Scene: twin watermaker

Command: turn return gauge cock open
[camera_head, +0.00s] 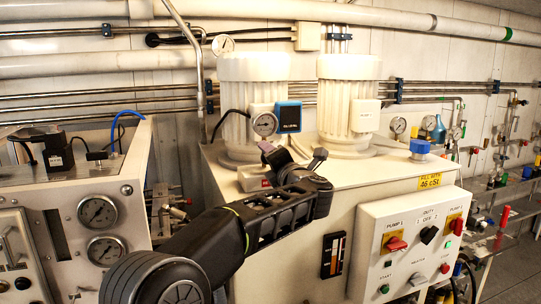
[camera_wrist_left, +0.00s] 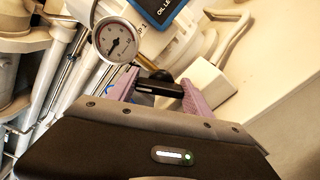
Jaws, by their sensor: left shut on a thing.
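A round white-faced gauge (camera_head: 264,124) stands on the tank top in front of the left white ribbed motor; it also shows in the left wrist view (camera_wrist_left: 115,40). Just below it is a black bar-like handle (camera_wrist_left: 160,87), seemingly the gauge cock's. My left gripper (camera_head: 293,166) reaches in from the lower left. In the left wrist view its two purple fingers (camera_wrist_left: 158,90) are closed on the handle, one at each side. In the head view the gripper hides the cock, so how far it is turned cannot be told. My right gripper is not in view.
A blue display box (camera_head: 288,117) is just right of the gauge. Another ribbed motor (camera_head: 346,100) stands farther right. A control box (camera_head: 410,245) with red and black switches is on the tank's front. A panel with two gauges (camera_head: 98,212) stands left, near my arm.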

